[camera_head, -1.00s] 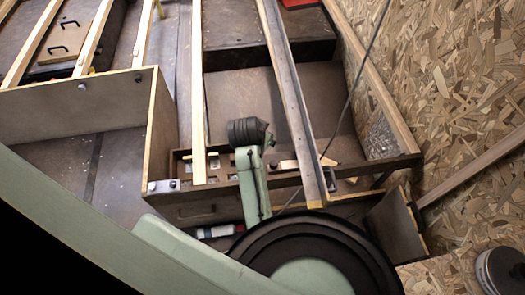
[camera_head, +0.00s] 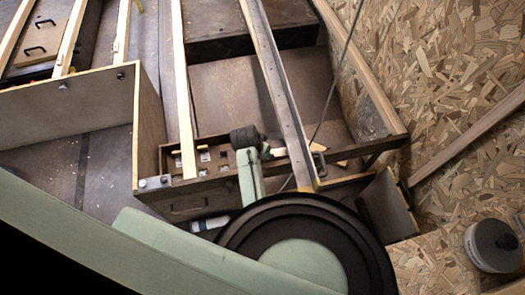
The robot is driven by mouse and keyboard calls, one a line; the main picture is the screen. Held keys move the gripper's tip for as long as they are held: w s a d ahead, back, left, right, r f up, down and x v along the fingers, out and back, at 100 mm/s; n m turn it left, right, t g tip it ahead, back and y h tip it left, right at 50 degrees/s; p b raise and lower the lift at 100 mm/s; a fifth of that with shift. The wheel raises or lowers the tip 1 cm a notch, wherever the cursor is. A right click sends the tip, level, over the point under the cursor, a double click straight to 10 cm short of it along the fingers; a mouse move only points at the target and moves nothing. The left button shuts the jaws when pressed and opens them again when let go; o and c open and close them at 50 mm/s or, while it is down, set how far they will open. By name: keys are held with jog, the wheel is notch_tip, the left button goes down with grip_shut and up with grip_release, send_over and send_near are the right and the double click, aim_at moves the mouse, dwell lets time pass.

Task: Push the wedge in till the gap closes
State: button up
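A pale, thin wooden piece (camera_head: 279,152), which may be the wedge, lies low beside the long metal-edged beam (camera_head: 274,85). A pale tip also shows just right of the beam. The black joint and green link of my arm stand close to its left end and hide part of it. I cannot make out the gap or tell whether the piece touches its sides. My gripper is not visible; my arm's large black-ringed joint fills the lower middle of the view.
A shallow dark wooden tray (camera_head: 172,197) with small pieces in it lies left of my arm. An open wooden box (camera_head: 149,125) stands left of it. A chipboard wall (camera_head: 450,80) rises on the right. A round dark-topped can (camera_head: 492,246) stands at lower right.

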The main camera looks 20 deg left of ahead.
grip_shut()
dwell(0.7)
